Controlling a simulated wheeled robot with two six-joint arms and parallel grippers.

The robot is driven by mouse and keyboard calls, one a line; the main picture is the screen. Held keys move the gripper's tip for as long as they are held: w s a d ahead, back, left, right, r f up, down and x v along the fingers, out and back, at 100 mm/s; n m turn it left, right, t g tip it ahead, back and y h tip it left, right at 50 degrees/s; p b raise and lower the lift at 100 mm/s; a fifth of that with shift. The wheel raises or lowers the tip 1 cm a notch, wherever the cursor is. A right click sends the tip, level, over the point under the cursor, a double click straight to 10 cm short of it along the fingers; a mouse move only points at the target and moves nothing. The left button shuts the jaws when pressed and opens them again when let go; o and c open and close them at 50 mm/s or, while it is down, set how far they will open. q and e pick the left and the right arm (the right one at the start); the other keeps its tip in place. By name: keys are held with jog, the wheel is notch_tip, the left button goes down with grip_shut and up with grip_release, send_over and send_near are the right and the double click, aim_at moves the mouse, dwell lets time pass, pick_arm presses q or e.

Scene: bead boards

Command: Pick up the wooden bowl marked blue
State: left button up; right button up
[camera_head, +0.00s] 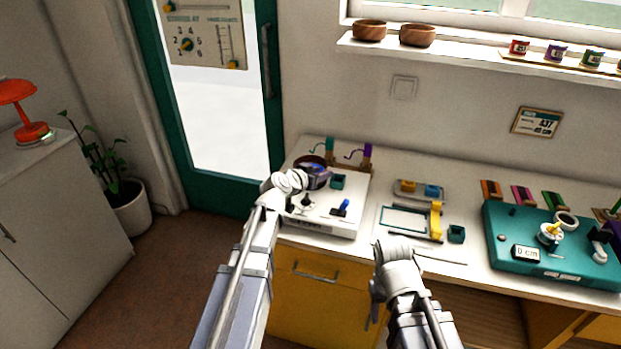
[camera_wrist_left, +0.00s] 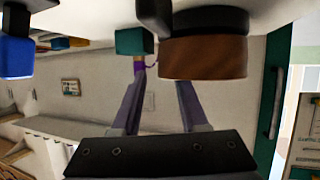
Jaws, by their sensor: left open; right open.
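A brown wooden bowl with a dark band (camera_wrist_left: 205,57) fills the upper part of the left wrist view, which is upside down. In the head view its brown rim (camera_head: 309,159) shows on the white board (camera_head: 330,225), partly hidden by my left gripper (camera_head: 318,178). In the left wrist view my left gripper (camera_wrist_left: 160,98) is open, its two lavender fingers apart with nothing between them, close to the bowl. I cannot make out a blue mark. My right gripper (camera_head: 375,304) is open, low in front of the worktop, its fingers hardly showing.
Two more wooden bowls (camera_head: 369,31) (camera_head: 417,36) stand on the window shelf. A teal cube (camera_head: 338,182) and a blue piece (camera_head: 342,208) are on the white board. A tray (camera_head: 418,190), a frame (camera_head: 405,222) and a teal board (camera_head: 515,260) lie to the right.

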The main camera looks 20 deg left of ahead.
pick_arm(q)
jog(key=shift+w+d+f, duration=0.15)
jog(key=shift+w+f, duration=0.1)
jog(key=shift+w, duration=0.4)
jog(key=shift+s+r, duration=0.1)
grip_shut()
dwell(0.9)
